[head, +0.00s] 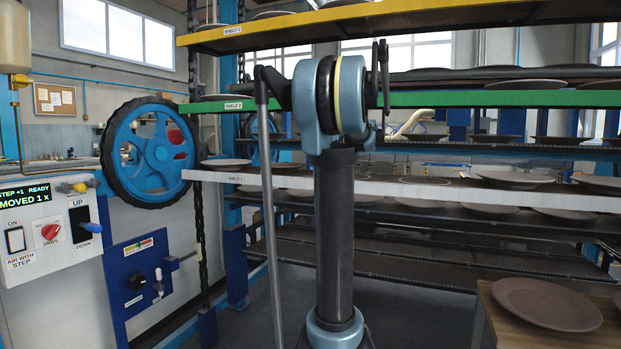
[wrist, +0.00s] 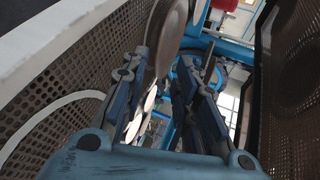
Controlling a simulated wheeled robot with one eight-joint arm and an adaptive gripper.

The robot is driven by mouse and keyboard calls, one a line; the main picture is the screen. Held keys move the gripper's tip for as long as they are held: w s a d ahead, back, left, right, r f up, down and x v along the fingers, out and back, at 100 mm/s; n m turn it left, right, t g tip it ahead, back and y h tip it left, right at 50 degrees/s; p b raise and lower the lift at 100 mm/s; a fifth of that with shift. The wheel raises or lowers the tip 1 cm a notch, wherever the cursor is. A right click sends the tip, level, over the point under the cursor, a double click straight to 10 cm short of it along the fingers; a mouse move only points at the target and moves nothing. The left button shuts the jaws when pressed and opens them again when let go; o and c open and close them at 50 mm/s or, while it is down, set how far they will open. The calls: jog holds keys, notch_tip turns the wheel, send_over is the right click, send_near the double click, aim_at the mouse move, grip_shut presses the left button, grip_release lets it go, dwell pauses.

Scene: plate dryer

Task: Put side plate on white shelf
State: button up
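The white shelf (head: 420,189) runs across the rack, with its pale front edge also in the wrist view (wrist: 60,40). Several round plates sit on it, including a pale one (head: 515,178) at right and one (head: 226,163) at the left end. A brown plate (head: 548,303) lies on a wooden table at lower right. I cannot tell which one is the side plate. In the wrist view my gripper (wrist: 180,62) has its fingers apart beside perforated shelf mesh. A plate (wrist: 172,35) shows beyond the left fingertip, and I see nothing clamped. The head view does not show the gripper clearly.
The green shelf (head: 450,98) and yellow shelf (head: 290,27) lie above, with plates on them. A perforated surface (wrist: 295,90) closes in on the right in the wrist view. A blue wheel (head: 155,152) and control box (head: 50,235) stand at left. The wooden table (head: 505,325) is lower right.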

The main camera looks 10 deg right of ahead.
jog(key=s+a+f+n+g+h, duration=0.1)
jog(key=s+a+f+n+g, duration=0.2)
jog(key=s+a+f, duration=0.7)
jog(key=s+a+f+n+g, duration=0.3)
jog(key=s+a+f+n, duration=0.15)
jog(key=s+f, duration=0.5)
jog(key=s+f+n+g+h, duration=0.2)
jog(key=s+f+h, duration=0.1)
jog(key=s+f, duration=0.7)
jog(key=s+d+f+n+g+h, duration=0.1)
jog(key=s+f+n+h, duration=0.1)
jog(key=s+f, duration=0.8)
jog(key=s+n, duration=0.1)
jog(key=s, duration=0.4)
jog(key=shift+d+f+g+h, duration=0.2)
jog(key=shift+g+h, duration=0.2)
jog(key=shift+w, duration=0.1)
